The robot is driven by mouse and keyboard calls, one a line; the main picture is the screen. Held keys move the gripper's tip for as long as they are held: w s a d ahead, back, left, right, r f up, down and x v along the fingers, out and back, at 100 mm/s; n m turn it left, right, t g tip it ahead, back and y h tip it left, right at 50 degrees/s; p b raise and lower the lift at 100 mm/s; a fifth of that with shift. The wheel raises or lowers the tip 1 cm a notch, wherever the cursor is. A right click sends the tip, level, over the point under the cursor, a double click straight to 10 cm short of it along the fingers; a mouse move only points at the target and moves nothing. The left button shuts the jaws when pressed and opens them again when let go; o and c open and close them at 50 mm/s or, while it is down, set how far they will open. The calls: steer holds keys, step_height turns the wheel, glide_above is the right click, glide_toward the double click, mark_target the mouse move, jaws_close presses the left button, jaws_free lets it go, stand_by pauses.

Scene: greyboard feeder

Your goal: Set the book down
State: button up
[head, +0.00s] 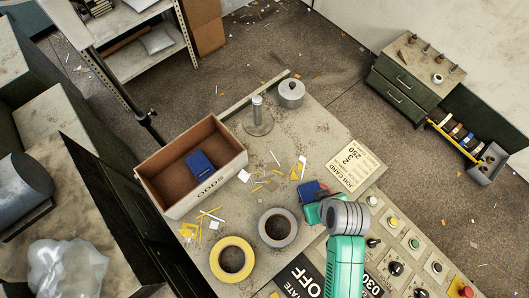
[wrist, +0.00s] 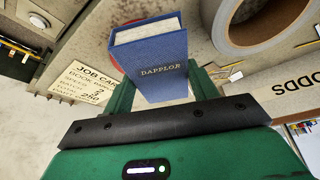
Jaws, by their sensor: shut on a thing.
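A small blue book (wrist: 150,62) with pale page edges and lettering on its cover is between the green fingers of my gripper (wrist: 160,84) in the wrist view. My gripper is shut on it. In the head view the book (head: 307,190) shows blue with some red beside the gripper (head: 316,203), over the worktable (head: 262,190). My wrist hides part of the book there. I cannot tell whether the book touches the tabletop.
An open box marked ODDS (head: 238,167) holds another blue book (head: 200,162). A grey tape roll (head: 278,228) and a yellow one (head: 231,260) lie left of my gripper. A job card (head: 352,167) and control panel (head: 405,245) are at right. Paper scraps litter the table.

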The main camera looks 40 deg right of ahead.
glide_toward(284, 162)
steer(key=shift+w+d+f, duration=0.2)
steer(key=shift+w+f, duration=0.6)
steer(key=shift+f, duration=0.15)
steer(key=shift+w+f, duration=0.1)
steer(key=shift+f, duration=0.75)
steer(key=shift+w+f, duration=0.15)
steer(key=shift+f, duration=0.75)
steer(key=shift+f, duration=0.15)
steer(key=o, duration=1.1)
steer(key=shift+c, duration=0.2)
steer(key=p+v, duration=0.1)
steer(key=v, duration=1.1)
